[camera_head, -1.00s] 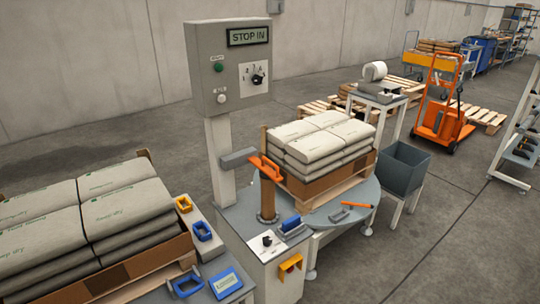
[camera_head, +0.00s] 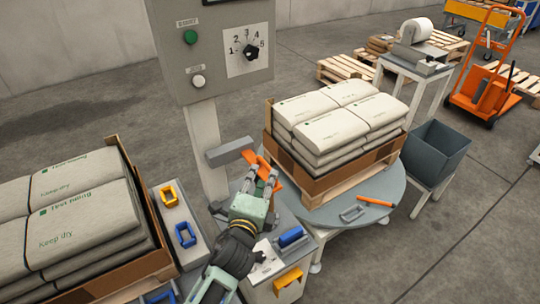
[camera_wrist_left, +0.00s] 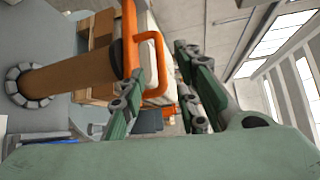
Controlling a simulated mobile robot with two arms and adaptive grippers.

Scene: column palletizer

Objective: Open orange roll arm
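The orange roll arm (camera_head: 270,172) sits on the post in front of the control column, partly hidden by my left gripper. In the left wrist view it shows as an orange bar with a looped handle (camera_wrist_left: 162,62) beside a brown roll (camera_wrist_left: 70,78). My left gripper (camera_head: 262,185) is at the arm in the head view. In the left wrist view its fingers (camera_wrist_left: 158,95) are apart, with part of the handle loop showing between them; I cannot tell whether they touch it. My right gripper is not in view.
The control box (camera_head: 215,50) stands above. A sack-loaded pallet box (camera_head: 318,180) rests on the round turntable (camera_head: 385,205), with an orange-handled tool (camera_head: 376,201) on its edge. Another sack stack (camera_head: 75,215) is at left. A grey bin (camera_head: 436,150) stands at right.

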